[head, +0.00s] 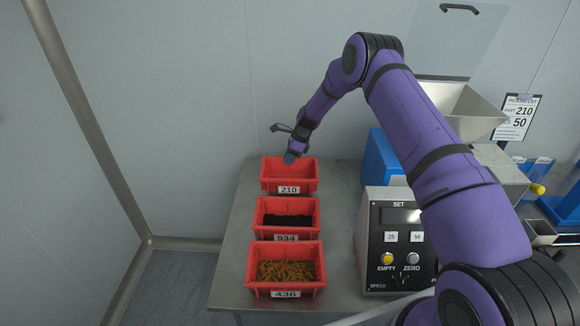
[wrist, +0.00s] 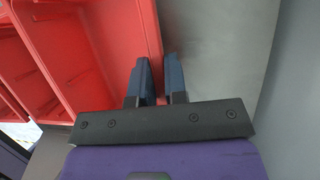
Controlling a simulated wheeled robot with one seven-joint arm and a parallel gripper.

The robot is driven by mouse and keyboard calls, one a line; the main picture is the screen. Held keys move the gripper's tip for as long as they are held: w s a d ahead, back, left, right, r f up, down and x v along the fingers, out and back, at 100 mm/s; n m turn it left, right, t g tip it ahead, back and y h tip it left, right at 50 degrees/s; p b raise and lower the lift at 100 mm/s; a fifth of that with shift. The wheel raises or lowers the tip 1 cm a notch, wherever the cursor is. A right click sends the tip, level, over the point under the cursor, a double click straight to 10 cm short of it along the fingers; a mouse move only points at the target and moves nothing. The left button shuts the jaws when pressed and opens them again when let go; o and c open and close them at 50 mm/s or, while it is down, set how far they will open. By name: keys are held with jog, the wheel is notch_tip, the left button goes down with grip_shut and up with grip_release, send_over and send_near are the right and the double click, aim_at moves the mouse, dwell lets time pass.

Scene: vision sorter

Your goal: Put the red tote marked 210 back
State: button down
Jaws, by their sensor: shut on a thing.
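The red tote marked 210 (head: 289,189) stands at the far end of a row of red totes on the grey table. Its inside looks empty in the head view. My gripper (head: 291,157) is at its far rim. In the wrist view my gripper (wrist: 157,80) is shut on a wall of the red tote (wrist: 110,45), with one finger inside the wall and one outside. From these frames I cannot tell whether the tote is lifted off the table.
Tote 934 (head: 286,238) with black parts and tote 436 (head: 285,293) with yellowish pieces stand nearer in the row. A control box (head: 392,275) with knobs, a blue housing (head: 378,160) and a metal hopper (head: 465,108) are to the right. A grey wall rises behind.

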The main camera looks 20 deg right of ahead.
jog(key=shift+f, duration=1.65)
jog(key=shift+f, duration=0.1)
jog(key=c, duration=1.1)
grip_release()
jog(key=shift+c, duration=0.2)
jog(key=v, duration=1.2)
